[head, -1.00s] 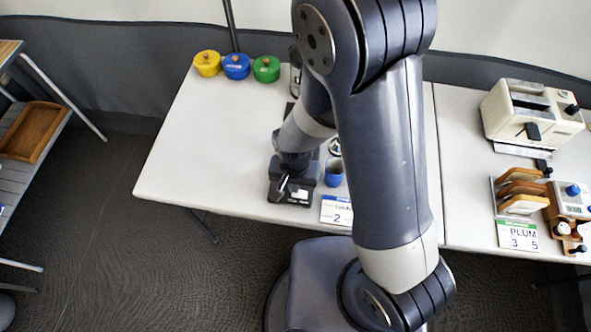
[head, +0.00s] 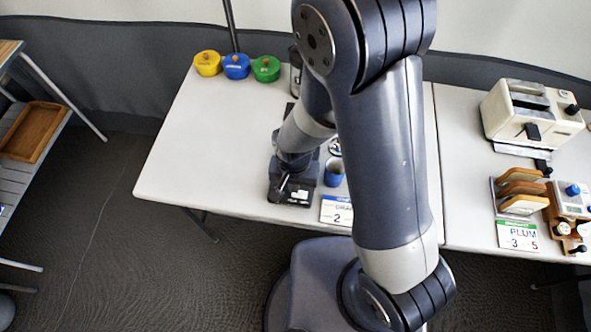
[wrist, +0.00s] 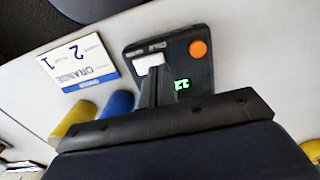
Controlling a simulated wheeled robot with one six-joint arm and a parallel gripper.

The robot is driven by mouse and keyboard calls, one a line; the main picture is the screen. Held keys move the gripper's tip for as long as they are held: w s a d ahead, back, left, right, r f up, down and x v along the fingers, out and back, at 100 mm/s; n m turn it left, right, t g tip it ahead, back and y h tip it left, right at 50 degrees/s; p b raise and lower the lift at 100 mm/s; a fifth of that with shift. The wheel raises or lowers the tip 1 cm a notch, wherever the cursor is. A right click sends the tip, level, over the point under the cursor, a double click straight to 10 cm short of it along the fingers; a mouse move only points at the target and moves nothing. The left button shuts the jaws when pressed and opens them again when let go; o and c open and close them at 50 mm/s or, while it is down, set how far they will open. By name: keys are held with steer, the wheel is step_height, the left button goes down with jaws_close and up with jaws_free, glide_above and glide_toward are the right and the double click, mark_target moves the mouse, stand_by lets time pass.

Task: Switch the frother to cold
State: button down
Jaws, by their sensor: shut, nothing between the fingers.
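The frother's black base (head: 292,197) stands near the front edge of the white table in the head view, partly hidden by my arm. In the wrist view its dark panel (wrist: 200,75) has a white switch (wrist: 150,63), a round orange button (wrist: 198,49) and a green lit display (wrist: 182,85). Small lettering beside the switch is too blurred to read. My gripper (wrist: 155,80) is shut and empty, pointing at the panel. Its tips overlap the lower part of the white switch; I cannot tell whether they touch it. In the head view my gripper (head: 282,188) is over the base.
A blue cup (head: 334,173) stands right of the base, with a number card (head: 337,210) in front. Yellow (head: 207,63), blue (head: 236,66) and green (head: 266,69) pots stand at the back left. A toaster (head: 530,112) stands on the right table.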

steer(key=shift+f+b, duration=0.9)
steer(key=shift+f, duration=0.1)
stand_by(0.4)
steer(key=shift+r, duration=0.1)
steer(key=shift+r+p, duration=0.75)
steer(key=shift+r, duration=0.25)
step_height(320, 180, up, 10)
steer(key=p, duration=0.7)
stand_by(3.6)
steer(key=shift+d+r, duration=0.1)
